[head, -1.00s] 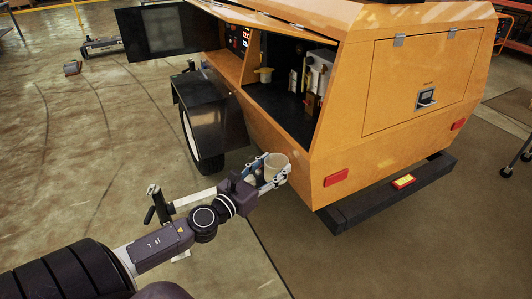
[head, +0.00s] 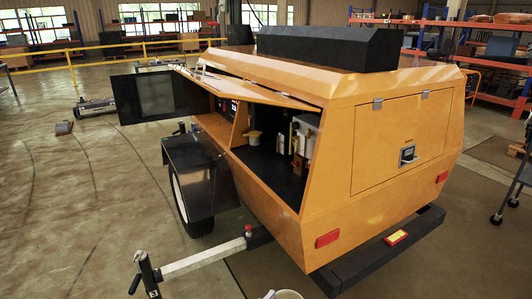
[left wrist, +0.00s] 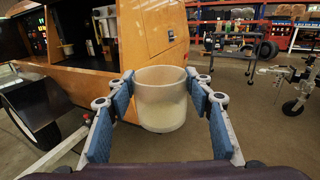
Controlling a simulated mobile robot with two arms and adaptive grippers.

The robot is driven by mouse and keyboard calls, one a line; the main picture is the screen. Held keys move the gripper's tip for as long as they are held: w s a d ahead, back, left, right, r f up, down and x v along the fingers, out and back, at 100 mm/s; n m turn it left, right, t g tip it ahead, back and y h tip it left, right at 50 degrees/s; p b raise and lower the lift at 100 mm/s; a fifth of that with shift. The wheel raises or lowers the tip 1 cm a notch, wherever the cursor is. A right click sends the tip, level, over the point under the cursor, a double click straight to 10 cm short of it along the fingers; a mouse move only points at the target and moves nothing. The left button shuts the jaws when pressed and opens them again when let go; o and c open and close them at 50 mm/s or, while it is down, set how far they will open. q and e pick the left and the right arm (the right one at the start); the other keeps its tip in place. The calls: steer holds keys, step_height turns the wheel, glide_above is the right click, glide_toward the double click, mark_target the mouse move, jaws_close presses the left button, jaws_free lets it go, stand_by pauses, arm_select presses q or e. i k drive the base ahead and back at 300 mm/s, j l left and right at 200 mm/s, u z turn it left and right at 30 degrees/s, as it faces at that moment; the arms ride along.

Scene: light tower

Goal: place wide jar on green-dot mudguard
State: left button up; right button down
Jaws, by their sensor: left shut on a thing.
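The wide jar (left wrist: 161,105) is a pale, translucent, open-topped cup. My left gripper (left wrist: 161,80) is shut on it, with blue-padded fingers on both sides. The jar looks upright and is held in the air. A black mudguard (head: 200,166) covers the wheel on the near left side of the orange trailer. It also shows at the left of the left wrist view (left wrist: 34,108), apart from the jar. I can make out no green dot on it. My right gripper is in neither view.
The orange trailer (head: 400,215) has an open side bay holding a white box (head: 305,132) and a small yellowish cup (head: 254,137). A raised flap (head: 250,84) overhangs the bay. A pale bar (head: 205,259) with an upright handle sticks out below the mudguard. Floor at left is mostly clear.

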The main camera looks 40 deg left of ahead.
mark_target(191, 150)
steer(key=j+z, duration=0.1)
steer(key=j, duration=1.4)
steer(key=k+j, duration=0.1)
steer(key=j, duration=0.3)
steer(key=j+z, duration=0.1)
steer(key=j, duration=0.25)
steer(key=k+j, duration=0.15)
steer(key=j, duration=0.25)
steer(key=k+j+z, duration=0.1)
steer(key=j, duration=0.25)
steer(key=k+j, duration=0.1)
steer(key=j, duration=0.3)
steer(key=k+j+z, duration=0.1)
steer(key=j, duration=0.25)
steer(key=j+z, duration=0.1)
steer(key=j, duration=0.9)
steer(key=j+z, duration=0.1)
steer(key=j, duration=0.85)
steer(key=i+j, duration=0.15)
steer(key=j, duration=0.2)
steer(key=i+j, duration=0.15)
steer(key=j, duration=0.15)
steer(key=i+j+z, duration=0.1)
steer(key=j, duration=0.25)
steer(key=i+j, duration=0.2)
steer(key=j, duration=0.15)
steer(key=i+j, duration=0.15)
steer(key=j, duration=0.2)
steer(key=z, duration=0.05)
